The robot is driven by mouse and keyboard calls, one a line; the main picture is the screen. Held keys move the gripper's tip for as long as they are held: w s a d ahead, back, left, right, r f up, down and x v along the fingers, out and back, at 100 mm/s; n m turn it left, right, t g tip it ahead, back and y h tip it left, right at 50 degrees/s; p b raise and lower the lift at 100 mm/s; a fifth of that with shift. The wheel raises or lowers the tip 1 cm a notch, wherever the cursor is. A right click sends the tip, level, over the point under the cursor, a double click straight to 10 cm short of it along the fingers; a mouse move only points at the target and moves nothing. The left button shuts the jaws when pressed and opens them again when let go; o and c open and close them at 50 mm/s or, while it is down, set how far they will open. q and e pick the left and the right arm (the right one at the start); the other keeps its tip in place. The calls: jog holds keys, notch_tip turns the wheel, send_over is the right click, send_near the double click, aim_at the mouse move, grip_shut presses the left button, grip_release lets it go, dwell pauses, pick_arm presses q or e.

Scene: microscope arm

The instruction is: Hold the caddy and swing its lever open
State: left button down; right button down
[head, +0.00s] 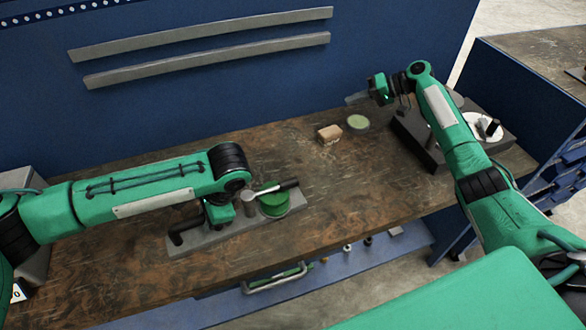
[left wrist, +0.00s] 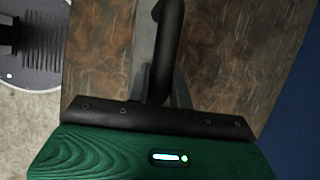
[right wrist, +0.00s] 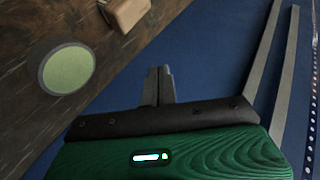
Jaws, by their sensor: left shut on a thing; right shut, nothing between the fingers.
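The caddy is a flat grey plate (head: 205,243) on the workbench, with a black handle (head: 184,234) at its left end. A green round part sits at its right end, with a lever (head: 287,186) across it that has a metal shaft and black grip. My left gripper (head: 206,222) is shut on the handle; its fingertips are mostly hidden in the head view. The handle also shows in the left wrist view (left wrist: 168,45), running into the gripper. My right gripper (head: 357,98) is shut and empty above the back of the bench, well away from the lever; its closed fingers show in the right wrist view (right wrist: 158,85).
A wooden block (head: 329,134) and a pale green disc (head: 357,122) lie at the back of the bench. A dark stand (head: 418,140) with a white round part (head: 484,127) is at the right, under my right arm. A blue wall closes the back. The bench's middle is clear.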

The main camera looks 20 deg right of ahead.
jog(key=s+a+f+n+g+y, duration=0.1)
jog(key=s+a+n+g+y, duration=0.2)
jog(key=s+a+g, duration=0.2)
jog(key=s+a+f+n+g+y, duration=0.1)
jog(key=s+a+n+g+y, duration=0.2)
jog(key=a+g, duration=0.3)
jog(key=x, duration=0.5)
jog(key=shift+a+f, duration=0.2)
jog(key=shift+a, duration=0.15)
jog(key=shift+s, duration=0.1)
jog(key=shift+s+a+f, duration=0.2)
jog(key=shift+s+a, duration=0.95)
jog(key=shift+a, duration=0.4)
jog(key=shift+s+a+f, duration=0.2)
jog(key=shift+s+a, duration=0.95)
jog(key=shift+a, duration=0.4)
jog(key=shift+s+a+f, duration=0.2)
jog(key=shift+s+a, duration=0.95)
jog(key=shift+a, duration=0.4)
jog(key=shift+s+y, duration=0.15)
jog(key=shift+y, duration=0.15)
jog(key=shift+s+d+m+t, duration=0.1)
jog(key=shift+s+m+t, duration=0.15)
jog(key=shift+m+t, duration=0.2)
